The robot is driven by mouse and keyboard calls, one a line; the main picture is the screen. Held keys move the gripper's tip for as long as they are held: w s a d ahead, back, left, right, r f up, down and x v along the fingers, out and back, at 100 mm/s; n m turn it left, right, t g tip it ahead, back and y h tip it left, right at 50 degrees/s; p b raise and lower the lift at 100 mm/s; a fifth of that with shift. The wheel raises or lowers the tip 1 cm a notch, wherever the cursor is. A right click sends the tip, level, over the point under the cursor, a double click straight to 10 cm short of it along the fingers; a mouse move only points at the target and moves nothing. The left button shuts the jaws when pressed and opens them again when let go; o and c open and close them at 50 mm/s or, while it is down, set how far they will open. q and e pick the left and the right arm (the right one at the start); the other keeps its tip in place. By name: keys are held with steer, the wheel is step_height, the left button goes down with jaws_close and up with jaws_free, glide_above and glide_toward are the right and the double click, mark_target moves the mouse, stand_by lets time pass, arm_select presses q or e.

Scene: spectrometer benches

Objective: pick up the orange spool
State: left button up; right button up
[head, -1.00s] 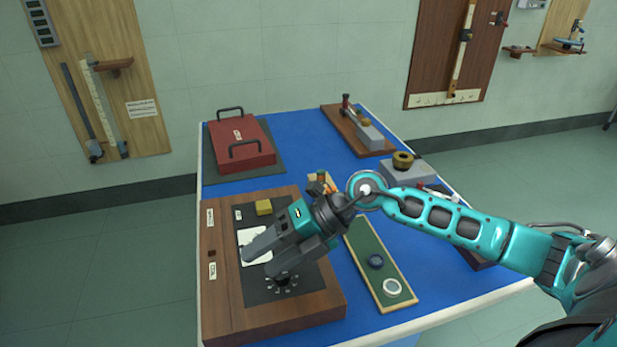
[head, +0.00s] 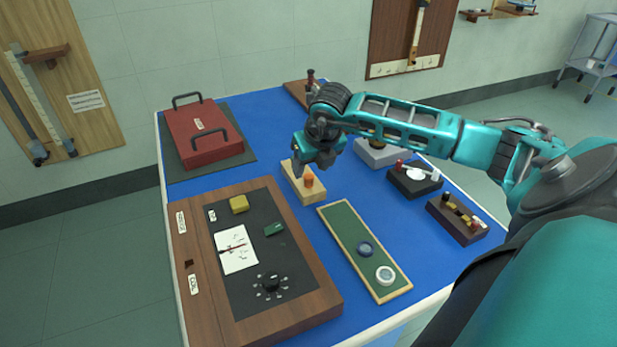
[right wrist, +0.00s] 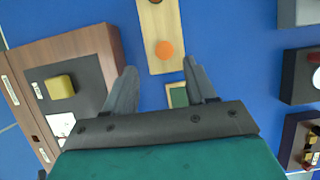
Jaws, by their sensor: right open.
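The orange spool (head: 309,181) stands on a small light wooden block (head: 295,187) near the middle of the blue table. In the right wrist view the spool (right wrist: 164,50) shows as an orange disc, a little beyond the fingertips and between their lines. My right gripper (head: 310,162) is over the far part of the block, pointing down. In the right wrist view its two fingers (right wrist: 160,70) are apart with nothing between them. A darker peg (right wrist: 155,2) sits at the block's other end, cut off by the frame edge. My left gripper is not in view.
A wooden panel (head: 188,318) with a dial, paper and yellow block lies at left front. A green tray (head: 346,232) holds two round pieces. A red case (head: 203,140) is behind; small dark stands (head: 445,222) line the right.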

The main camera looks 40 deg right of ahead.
mark_target(309, 176)
steer(key=shift+d+x, duration=0.2)
steer(key=shift+x, duration=1.15)
steer(key=shift+d+x, duration=0.2)
steer(key=shift+x, duration=1.15)
steer(key=shift+r, duration=0.1)
steer(key=shift+c, duration=0.5)
jaws_close()
